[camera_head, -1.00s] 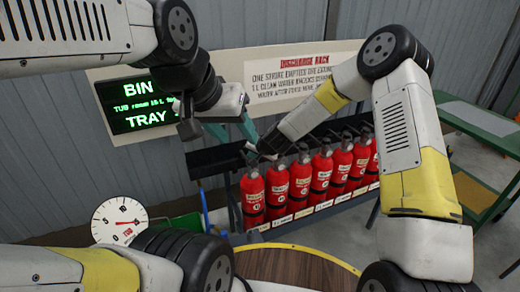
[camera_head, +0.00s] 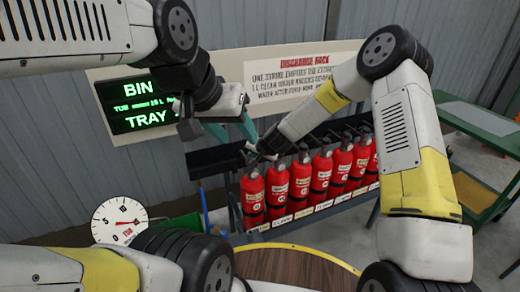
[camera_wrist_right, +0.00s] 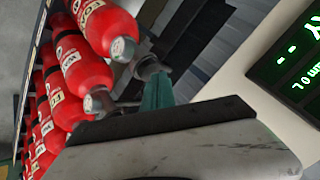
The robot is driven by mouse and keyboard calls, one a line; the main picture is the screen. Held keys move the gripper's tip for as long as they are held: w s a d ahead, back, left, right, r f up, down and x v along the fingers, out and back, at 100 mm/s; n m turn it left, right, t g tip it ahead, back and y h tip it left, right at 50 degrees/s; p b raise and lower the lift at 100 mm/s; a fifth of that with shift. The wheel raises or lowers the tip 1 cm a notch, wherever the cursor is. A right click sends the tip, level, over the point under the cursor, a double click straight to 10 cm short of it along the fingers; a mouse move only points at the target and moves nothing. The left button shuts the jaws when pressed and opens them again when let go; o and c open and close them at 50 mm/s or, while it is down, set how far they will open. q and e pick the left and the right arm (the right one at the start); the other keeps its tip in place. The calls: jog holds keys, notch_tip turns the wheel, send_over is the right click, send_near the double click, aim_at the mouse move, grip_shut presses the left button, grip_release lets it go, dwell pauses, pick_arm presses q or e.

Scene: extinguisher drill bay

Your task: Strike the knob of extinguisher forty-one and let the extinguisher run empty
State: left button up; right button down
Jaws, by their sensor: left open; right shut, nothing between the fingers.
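Several red extinguishers (camera_head: 277,190) stand upright in a row on a rack, with dark tops and pale labels. The label numbers are too small to read, so I cannot tell which is forty-one. My right gripper (camera_head: 262,150) is shut and empty at the tops of the leftmost extinguishers, partly hiding them. In the right wrist view its teal fingers (camera_wrist_right: 157,92) are together beside a grey knob (camera_wrist_right: 149,67) near an extinguisher top; I cannot tell whether they touch. My left gripper (camera_head: 234,132) is open, its teal fingers apart, above and left of the row.
A round dial (camera_head: 119,219) with a red needle stands at lower left, near a green bin (camera_head: 183,227). A lit display (camera_head: 137,103) reads BIN and TRAY. A green table (camera_head: 485,128) stands at right. A round wooden top (camera_head: 295,268) lies in front.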

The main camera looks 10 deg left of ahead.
jog(key=shift+f, duration=0.45)
jog(key=shift+r, duration=3.5)
